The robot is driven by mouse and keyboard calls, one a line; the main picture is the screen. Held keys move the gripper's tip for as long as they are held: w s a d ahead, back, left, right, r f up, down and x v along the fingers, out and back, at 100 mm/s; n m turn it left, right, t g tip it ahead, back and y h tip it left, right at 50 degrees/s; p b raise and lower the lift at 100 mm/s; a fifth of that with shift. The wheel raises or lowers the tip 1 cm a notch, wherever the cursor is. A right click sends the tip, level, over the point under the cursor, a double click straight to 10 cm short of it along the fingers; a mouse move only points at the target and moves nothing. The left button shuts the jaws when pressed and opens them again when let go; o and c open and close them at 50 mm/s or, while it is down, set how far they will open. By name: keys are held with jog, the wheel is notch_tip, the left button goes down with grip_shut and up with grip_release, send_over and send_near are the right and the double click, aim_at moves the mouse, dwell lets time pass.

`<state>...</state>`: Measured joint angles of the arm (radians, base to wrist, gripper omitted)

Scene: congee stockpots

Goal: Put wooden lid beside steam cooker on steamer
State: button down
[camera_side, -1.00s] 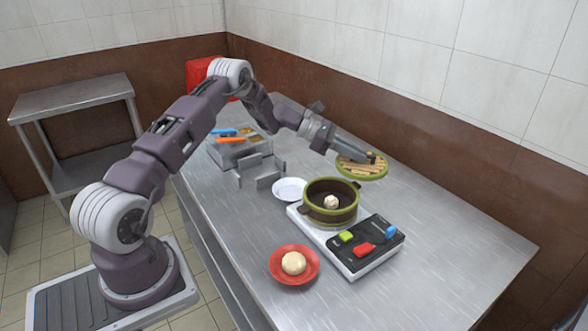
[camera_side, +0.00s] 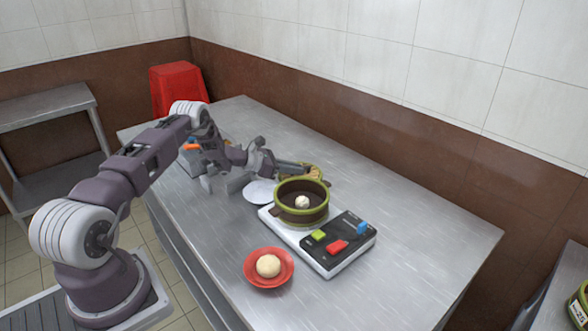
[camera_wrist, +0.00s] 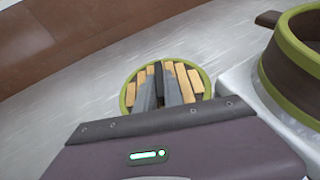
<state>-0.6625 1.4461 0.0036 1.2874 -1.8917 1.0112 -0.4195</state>
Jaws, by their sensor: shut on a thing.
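The wooden lid (camera_side: 316,172) is a round disc of light slats with a green rim. In the side view it shows just behind the steamer, partly hidden by my gripper and the steamer's rim. My gripper (camera_side: 298,168) is shut on the lid; in the wrist view its fingers lie across the slats of the lid (camera_wrist: 129,97). The steamer (camera_side: 318,212) is a round dark pot with green bands and side handles, open at the top, with a white bun (camera_side: 302,202) inside. The steamer (camera_wrist: 277,60) stands right of the lid in the wrist view.
The steamer stands on a white cooker base with a black panel (camera_side: 345,245) and coloured buttons. A red plate (camera_side: 252,279) with a bun is in front. A white plate (camera_side: 257,193) is left of the steamer. The table's right part is clear.

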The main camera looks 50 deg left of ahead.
jog(key=c, duration=1.5)
grip_release()
jog(key=shift+f, duration=0.1)
jog(key=shift+o, duration=0.2)
